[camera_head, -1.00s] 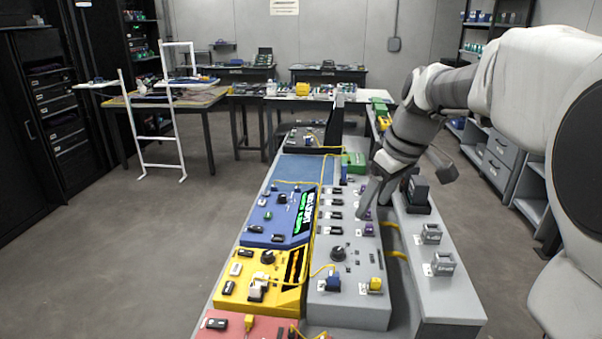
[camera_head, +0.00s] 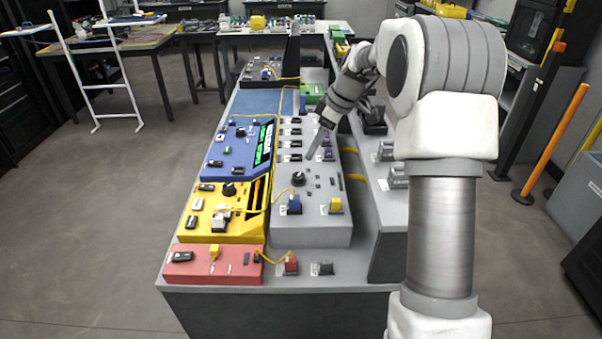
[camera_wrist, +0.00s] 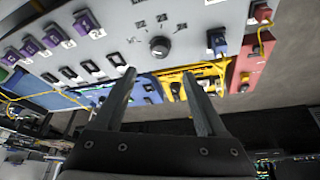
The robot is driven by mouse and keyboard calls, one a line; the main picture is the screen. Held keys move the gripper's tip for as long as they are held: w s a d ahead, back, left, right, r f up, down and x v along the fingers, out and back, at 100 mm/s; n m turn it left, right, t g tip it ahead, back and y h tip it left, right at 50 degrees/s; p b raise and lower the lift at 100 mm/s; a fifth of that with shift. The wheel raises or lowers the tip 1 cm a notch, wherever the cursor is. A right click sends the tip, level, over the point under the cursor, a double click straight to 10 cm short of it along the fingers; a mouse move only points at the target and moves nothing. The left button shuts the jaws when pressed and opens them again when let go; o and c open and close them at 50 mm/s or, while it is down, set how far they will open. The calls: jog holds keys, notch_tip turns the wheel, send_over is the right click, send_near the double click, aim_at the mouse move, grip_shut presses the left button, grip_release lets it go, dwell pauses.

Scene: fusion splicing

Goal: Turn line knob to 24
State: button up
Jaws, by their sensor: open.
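A black round knob (camera_head: 298,178) stands on the grey panel (camera_head: 322,237). In the wrist view the same knob (camera_wrist: 159,46) is ahead of the gap between my fingers, with small tick labels around it. My gripper (camera_head: 312,155) is over the grey panel, a little beyond the black knob. The wrist view shows my gripper (camera_wrist: 159,75) open, empty and apart from the knob.
Purple connectors (camera_head: 328,154) and black sockets line the grey panel near my gripper. A blue plug (camera_head: 294,204) and a yellow plug (camera_head: 335,205) stand near its front. Yellow cables cross the panels. Open floor lies left.

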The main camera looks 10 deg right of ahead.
aim_at(299, 175)
jog(key=x, duration=1.1)
jog(key=shift+b, duration=0.4)
grip_shut()
